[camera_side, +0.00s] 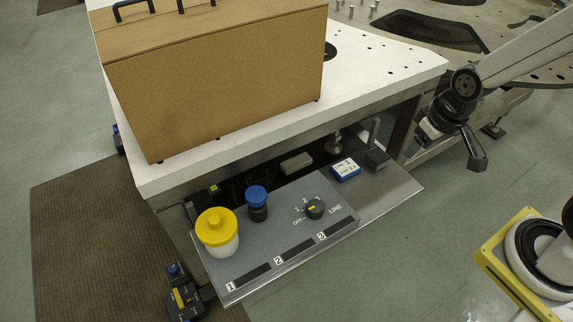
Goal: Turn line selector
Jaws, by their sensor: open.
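The line selector (315,208) is a small round black knob with a yellow mark, on the grey sloping panel (285,220). "OFF" and small numbers are printed around its left and upper sides, and "LINE" is printed to its right. The yellow mark lies on the knob's left part; which label it points at is too small to tell. My gripper (452,142) hangs off the panel's upper right, well apart from the knob. It is open with nothing visible in it.
A blue-white box (345,170) lies behind the knob. A brown case (220,85) sits on the white table (385,75) above. Space right of the panel is open.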

